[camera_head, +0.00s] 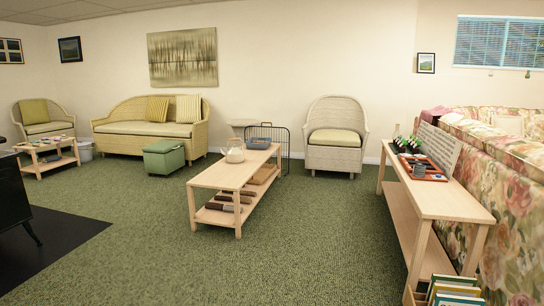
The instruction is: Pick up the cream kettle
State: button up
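A small cream, rounded vessel with what looks like a handle arching over it, which appears to be the cream kettle (235,153), stands upright on the low wooden table (215,178) in the middle of the room. It is far off and small, so its spout is hard to make out. Nothing covers it from this side. My gripper is not in view.
A console table (447,202) with a tray stands right, by a floral sofa (500,185). A black stove (12,195) stands left. Green carpet (310,240) is clear in front.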

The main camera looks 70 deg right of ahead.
aim_at(235, 155)
jog(key=z, duration=1.2)
jog(key=k, duration=1.2)
jog(key=u, duration=1)
jog(key=i, duration=0.7)
jog(key=z, duration=0.4)
jog(key=i, duration=2)
jog(key=z, duration=0.3)
jog(key=i, duration=2.15)
jog(key=z, duration=0.45)
jog(key=i, duration=2.4)
jog(key=z, duration=0.25)
